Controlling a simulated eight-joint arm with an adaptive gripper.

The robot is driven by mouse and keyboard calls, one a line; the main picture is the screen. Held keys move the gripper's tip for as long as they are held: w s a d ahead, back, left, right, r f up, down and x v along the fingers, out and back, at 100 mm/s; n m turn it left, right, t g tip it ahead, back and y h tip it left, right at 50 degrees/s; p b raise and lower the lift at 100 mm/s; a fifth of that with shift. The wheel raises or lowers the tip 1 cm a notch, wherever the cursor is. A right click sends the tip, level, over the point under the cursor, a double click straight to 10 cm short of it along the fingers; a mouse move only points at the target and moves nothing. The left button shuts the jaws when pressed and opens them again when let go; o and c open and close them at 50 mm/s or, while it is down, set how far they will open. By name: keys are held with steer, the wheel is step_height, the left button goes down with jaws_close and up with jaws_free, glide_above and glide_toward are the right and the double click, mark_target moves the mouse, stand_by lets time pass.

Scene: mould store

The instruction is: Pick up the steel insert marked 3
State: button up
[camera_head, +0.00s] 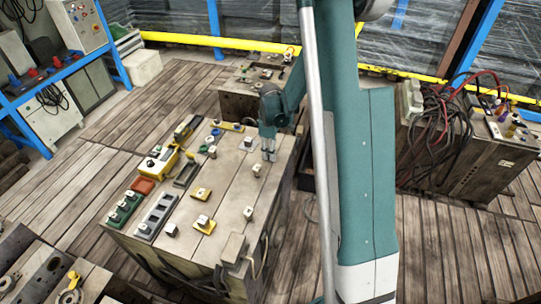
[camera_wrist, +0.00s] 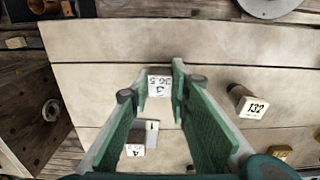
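The steel insert marked 3 (camera_wrist: 160,84) shows in the wrist view as a small pale block with a dark 3 and more figures below it, upside down to me. It is between the two fingertips of my gripper (camera_wrist: 160,72), with a green-padded finger on each side. I see no clear gap, but cannot tell whether the pads press on it. In the head view my gripper (camera_head: 268,156) points down over the right part of the wooden bench top (camera_head: 225,185); the insert cannot be made out there.
An insert marked 132 (camera_wrist: 250,104) stands to the right in the wrist view. An insert marked 4 (camera_wrist: 134,150) and a block marked 1 (camera_wrist: 152,127) are close to the left finger. A green rack (camera_head: 125,208), a grey tray (camera_head: 158,216) and yellow plates (camera_head: 203,194) occupy the bench's left and middle.

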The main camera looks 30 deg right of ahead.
steer(key=shift+o, duration=0.2)
steer(key=shift+r+p, duration=1.1)
steer(key=shift+r, duration=3.9)
